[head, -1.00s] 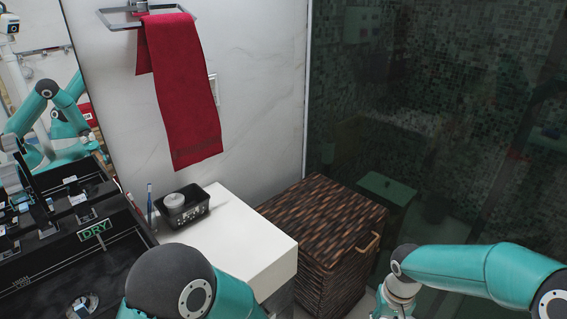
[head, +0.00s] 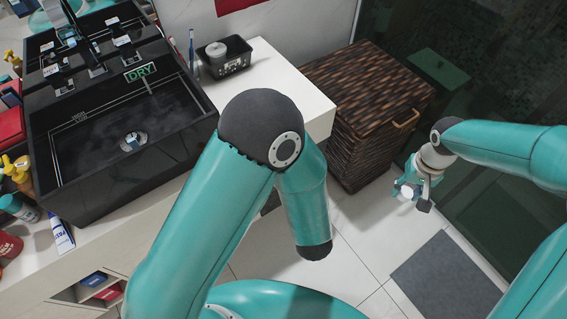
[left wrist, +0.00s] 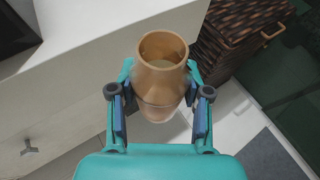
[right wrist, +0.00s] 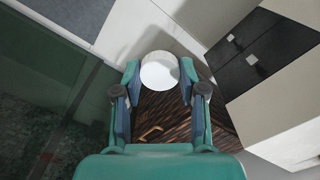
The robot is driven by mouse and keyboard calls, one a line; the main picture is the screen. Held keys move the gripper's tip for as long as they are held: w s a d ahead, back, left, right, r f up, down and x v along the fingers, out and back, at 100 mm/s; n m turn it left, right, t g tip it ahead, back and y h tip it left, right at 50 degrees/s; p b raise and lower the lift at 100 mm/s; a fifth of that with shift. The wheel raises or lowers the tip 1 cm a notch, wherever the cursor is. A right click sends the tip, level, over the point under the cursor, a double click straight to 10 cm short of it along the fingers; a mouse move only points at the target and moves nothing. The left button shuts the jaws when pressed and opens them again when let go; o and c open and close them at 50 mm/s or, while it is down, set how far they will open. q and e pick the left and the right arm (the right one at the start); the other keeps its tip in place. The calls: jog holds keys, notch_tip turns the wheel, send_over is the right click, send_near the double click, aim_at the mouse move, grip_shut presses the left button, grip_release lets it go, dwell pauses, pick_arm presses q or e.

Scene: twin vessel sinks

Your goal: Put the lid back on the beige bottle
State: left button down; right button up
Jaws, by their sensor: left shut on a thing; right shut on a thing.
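The beige bottle (left wrist: 162,78) is in the left wrist view, its round mouth open and facing the camera. My left gripper (left wrist: 159,70) is shut around its sides. In the head view the left gripper and the bottle are hidden. The round white lid (right wrist: 160,71) is between the fingers of my right gripper (right wrist: 160,78), which is shut on it. In the head view my right gripper (head: 419,196) hangs at the right over the floor, with the white lid (head: 404,190) at its tip. Bottle and lid are apart.
A black sink (head: 120,140) sits on the white counter (head: 285,95), with bottles and a tube along its front at left. A black tray (head: 228,64) stands behind. A woven brown basket (head: 370,100) stands right of the counter. Floor (head: 350,240) is clear near a grey mat (head: 445,280).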

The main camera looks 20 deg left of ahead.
pick_arm(q)
jog(key=shift+w+d+f+m+t+h, duration=0.15)
jog(key=shift+d+m+t+h, duration=0.25)
jog(key=shift+d, duration=0.5)
